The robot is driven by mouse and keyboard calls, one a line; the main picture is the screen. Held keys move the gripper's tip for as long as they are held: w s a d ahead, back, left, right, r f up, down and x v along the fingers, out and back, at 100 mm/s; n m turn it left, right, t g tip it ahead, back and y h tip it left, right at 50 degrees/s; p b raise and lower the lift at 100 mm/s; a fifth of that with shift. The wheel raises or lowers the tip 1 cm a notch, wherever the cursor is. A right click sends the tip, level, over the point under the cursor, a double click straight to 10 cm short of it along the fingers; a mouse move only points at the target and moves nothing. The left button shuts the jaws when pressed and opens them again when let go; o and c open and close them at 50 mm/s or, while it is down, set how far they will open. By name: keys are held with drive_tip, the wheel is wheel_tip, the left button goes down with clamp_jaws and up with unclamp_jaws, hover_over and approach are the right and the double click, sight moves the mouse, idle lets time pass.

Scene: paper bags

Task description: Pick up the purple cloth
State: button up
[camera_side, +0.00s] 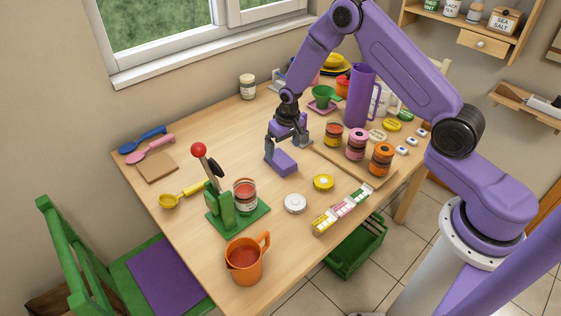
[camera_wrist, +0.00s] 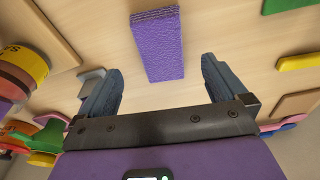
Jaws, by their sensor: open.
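The purple cloth (camera_side: 282,164) is a small, thick folded rectangle lying on the wooden table, near its middle. In the wrist view the cloth (camera_wrist: 158,42) lies ahead of the fingers, with a textured face and layered edges at its far end. My gripper (camera_side: 287,146) points down close above the cloth in the side view. In the wrist view the open gripper (camera_wrist: 156,80) has its fingers spread wide, with the near end of the cloth in line with the gap. It holds nothing.
To the right stand several jars (camera_side: 355,145) and a tall purple pitcher (camera_side: 361,97). Nearer the front are a green press (camera_side: 221,205), an orange jug (camera_side: 245,262), a white lid (camera_side: 295,203) and a yellow lid (camera_side: 323,182). The table left of the cloth is fairly clear.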

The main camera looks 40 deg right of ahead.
sight(281, 158)
drive_tip(key=shift+w+f, duration=0.15)
drive_tip(key=shift+f, duration=0.8)
drive_tip(key=shift+w+f, duration=0.2)
drive_tip(key=shift+f, duration=0.75)
drive_tip(key=shift+w+f, duration=0.15)
drive_tip(key=shift+f, duration=0.8)
drive_tip(key=shift+c, duration=0.3)
drive_tip(key=c, duration=1)
